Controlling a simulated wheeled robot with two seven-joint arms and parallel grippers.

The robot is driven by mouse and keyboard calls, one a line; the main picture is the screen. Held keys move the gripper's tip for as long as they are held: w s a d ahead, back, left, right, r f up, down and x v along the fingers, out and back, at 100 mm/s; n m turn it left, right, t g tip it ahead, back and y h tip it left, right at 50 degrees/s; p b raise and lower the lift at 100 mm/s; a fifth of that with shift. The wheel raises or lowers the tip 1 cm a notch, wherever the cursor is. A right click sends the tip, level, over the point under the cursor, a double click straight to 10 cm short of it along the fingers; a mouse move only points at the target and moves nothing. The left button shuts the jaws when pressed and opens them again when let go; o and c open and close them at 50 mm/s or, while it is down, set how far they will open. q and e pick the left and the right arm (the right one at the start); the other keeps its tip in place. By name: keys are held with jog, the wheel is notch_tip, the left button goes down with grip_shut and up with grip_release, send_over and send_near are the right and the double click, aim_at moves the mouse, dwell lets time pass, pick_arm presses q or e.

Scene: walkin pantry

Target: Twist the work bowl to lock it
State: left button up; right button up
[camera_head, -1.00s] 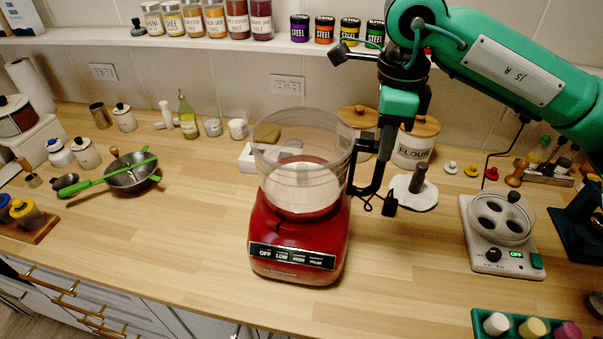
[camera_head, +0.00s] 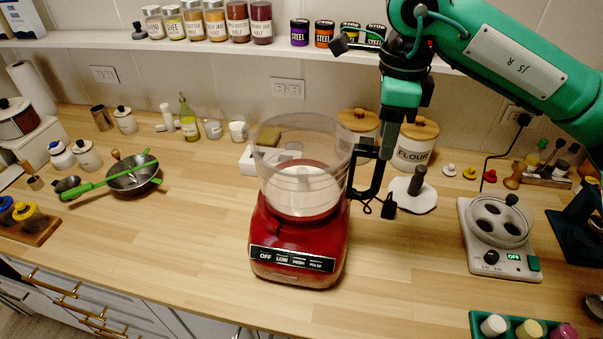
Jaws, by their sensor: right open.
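The red food processor base (camera_head: 298,243) stands on the wooden counter in the middle of the head view, with its label strip of OFF, LOW, HIGH and PULSE facing me. The clear work bowl (camera_head: 303,150) sits upright on the base. Its black handle is on the right side. My right gripper (camera_head: 384,162) is open and points down at the handle from above and right. The dark fingers overlap the handle, so I cannot tell whether they touch it. Whether the bowl is locked cannot be seen. My left gripper is not in view.
A FLOUR jar (camera_head: 415,145) and a white board with a dark knob (camera_head: 414,192) are close behind and right of the gripper. A white appliance (camera_head: 498,235) stands further right. A pan (camera_head: 133,178) lies at left. Counter left and front right of the base is clear.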

jog(key=shift+r+p, duration=1.1)
jog(key=shift+r, duration=1.45)
